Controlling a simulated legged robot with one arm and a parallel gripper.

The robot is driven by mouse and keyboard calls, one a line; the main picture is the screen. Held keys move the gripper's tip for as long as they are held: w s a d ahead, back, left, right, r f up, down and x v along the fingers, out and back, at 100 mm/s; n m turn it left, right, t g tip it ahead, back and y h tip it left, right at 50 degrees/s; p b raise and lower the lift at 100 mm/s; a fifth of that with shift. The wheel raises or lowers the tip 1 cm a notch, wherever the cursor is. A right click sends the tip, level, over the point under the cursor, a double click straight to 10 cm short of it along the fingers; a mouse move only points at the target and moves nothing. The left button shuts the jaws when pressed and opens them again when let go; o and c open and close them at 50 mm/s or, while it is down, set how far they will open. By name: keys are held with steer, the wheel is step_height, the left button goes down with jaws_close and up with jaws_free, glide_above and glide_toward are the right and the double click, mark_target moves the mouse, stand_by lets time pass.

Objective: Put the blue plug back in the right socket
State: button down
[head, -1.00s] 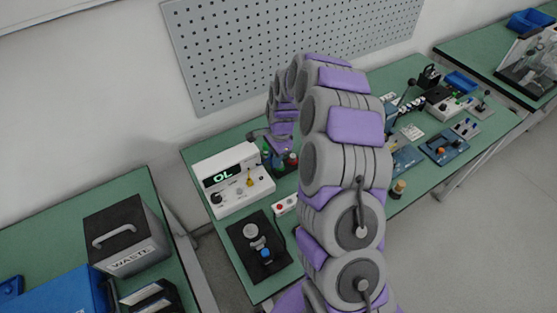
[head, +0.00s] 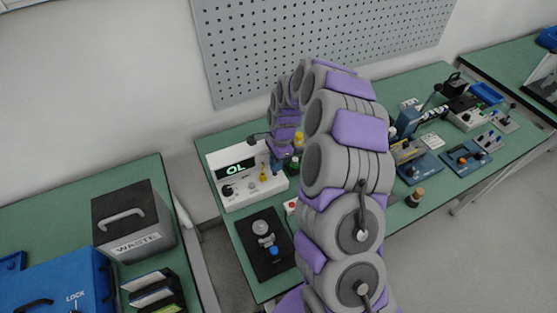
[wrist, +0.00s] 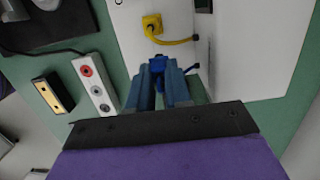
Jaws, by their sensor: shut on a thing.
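My gripper (wrist: 158,92) is shut on the blue plug (wrist: 158,64), whose blue body shows between the fingertips in the wrist view. The white meter (head: 222,160) with a green "OL" display stands on the green bench in the head view. Its white face (wrist: 180,18) lies just beyond the plug in the wrist view. A yellow plug (wrist: 152,24) with a yellow lead sits in this face; it also shows in the head view (head: 263,174). In the head view my gripper (head: 277,166) is at the meter's right end. The right socket is hidden, and contact cannot be told.
A small white box (wrist: 95,84) with red and grey round sockets lies beside the meter, near a black-and-brass block (wrist: 53,92). A black plate (head: 264,248) with knobs lies in front of the meter. A waste bin (head: 132,222) stands on the left table. My arm hides the bench's middle.

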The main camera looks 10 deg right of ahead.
steer(key=shift+a, duration=0.6)
steer(key=shift+d+f+p, duration=0.2)
steer(key=shift+d+p, duration=0.15)
steer(key=shift+d, duration=0.2)
steer(key=shift+a, duration=0.8)
steer(key=shift+d+f, duration=0.15)
steer(key=shift+d, duration=0.8)
steer(key=shift+s+a, duration=0.1)
steer(key=shift+a, duration=0.2)
steer(key=shift+d+f, duration=0.1)
steer(key=shift+d, duration=0.05)
steer(key=shift+d+p, duration=0.25)
steer(key=shift+p, duration=0.05)
steer(key=shift+a+f, duration=0.25)
steer(key=shift+f, duration=0.05)
steer(key=shift+d+f+p, duration=0.15)
steer(key=shift+f+p, duration=0.4)
steer(key=shift+p, duration=0.25)
